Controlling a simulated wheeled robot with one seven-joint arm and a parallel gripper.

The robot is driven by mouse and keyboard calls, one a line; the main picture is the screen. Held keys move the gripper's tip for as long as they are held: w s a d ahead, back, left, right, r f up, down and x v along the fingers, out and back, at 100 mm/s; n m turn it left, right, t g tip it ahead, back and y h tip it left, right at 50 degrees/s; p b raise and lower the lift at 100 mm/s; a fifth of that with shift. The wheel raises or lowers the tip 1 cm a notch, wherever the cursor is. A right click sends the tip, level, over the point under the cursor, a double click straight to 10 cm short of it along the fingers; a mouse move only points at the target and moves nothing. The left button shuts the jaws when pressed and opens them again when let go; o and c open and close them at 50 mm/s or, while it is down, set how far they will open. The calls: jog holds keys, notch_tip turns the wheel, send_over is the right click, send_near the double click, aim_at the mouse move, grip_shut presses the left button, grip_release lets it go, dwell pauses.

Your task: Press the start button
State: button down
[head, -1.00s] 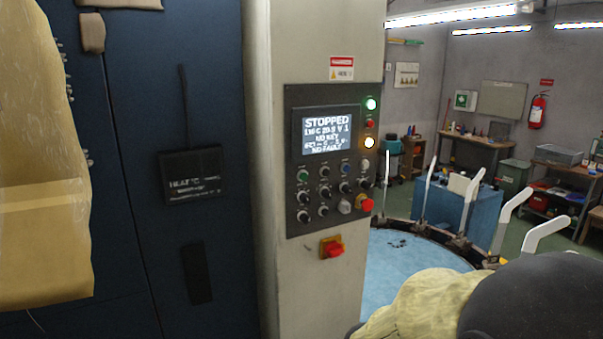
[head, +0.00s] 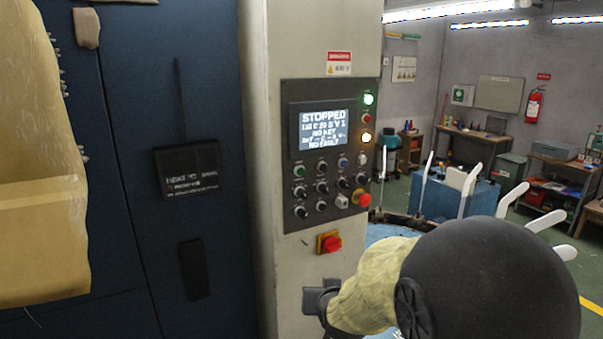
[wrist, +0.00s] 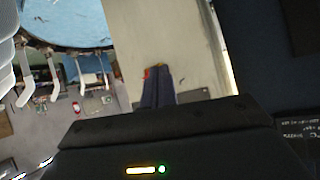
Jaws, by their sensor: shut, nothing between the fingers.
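The control panel (head: 330,155) is a dark plate on a beige column. Its screen (head: 323,126) reads STOPPED, NO KEY and NO FAULT. A green button (head: 299,171) sits at the upper left of the control rows; its label is too small to read. Black knobs, a blue button and a red mushroom button (head: 363,199) are around it. My gripper (head: 313,300) is low in front of the column, below the panel, partly hidden by my covered arm. In the wrist view my gripper (wrist: 158,74) is shut and empty, with the beige column behind it.
A red switch on a yellow plate (head: 329,243) juts out below the panel, just above my gripper. A dark blue cabinet wall (head: 120,260) stands left. A yellowish cover (head: 40,160) hangs far left.

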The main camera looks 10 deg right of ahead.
jog(key=w+r+m+t+h, duration=0.2)
jog(key=r+t, duration=0.3)
jog(key=r, duration=0.5)
jog(key=w+d+r+m+t+h, duration=0.1)
jog(key=w+r+t+h, duration=0.3)
jog(key=r, duration=0.6)
jog(key=shift+w+d+r+m+t+h, duration=0.2)
jog(key=shift+r+m+t+h, duration=0.2)
jog(key=shift+m+t+h, duration=0.55)
jog(key=shift+y, duration=0.25)
jog(key=p, duration=0.3)
send_near(301, 172)
jog(key=shift+w+d+r, duration=0.9)
jog(key=shift+w, duration=0.15)
jog(key=shift+w+d+r, duration=0.9)
jog(key=shift+w, duration=0.15)
jog(key=shift+d, duration=0.1)
